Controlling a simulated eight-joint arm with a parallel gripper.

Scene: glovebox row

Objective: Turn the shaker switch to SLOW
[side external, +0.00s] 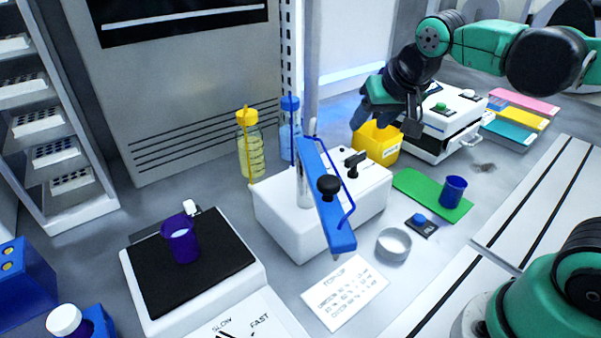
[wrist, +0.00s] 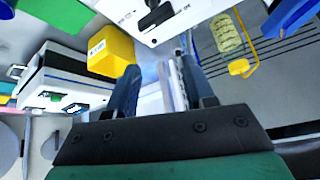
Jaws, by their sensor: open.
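The shaker (side external: 145,290) is a white box with a black top at the lower left of the side view. Only dark marks show between the words at the frame's bottom edge, so the switch's setting cannot be told. My gripper (side external: 386,118) is open and empty, far to the right and back, above the yellow bin (side external: 378,144). In the wrist view my gripper (wrist: 162,70) has its fingers spread; the shaker is not in that view.
A white device (side external: 274,222) with a slanted blue arm (side external: 328,205) and black knobs stands between my gripper and the shaker. Yellow-capped (side external: 250,155) and blue-capped (side external: 289,130) bottles stand behind it.

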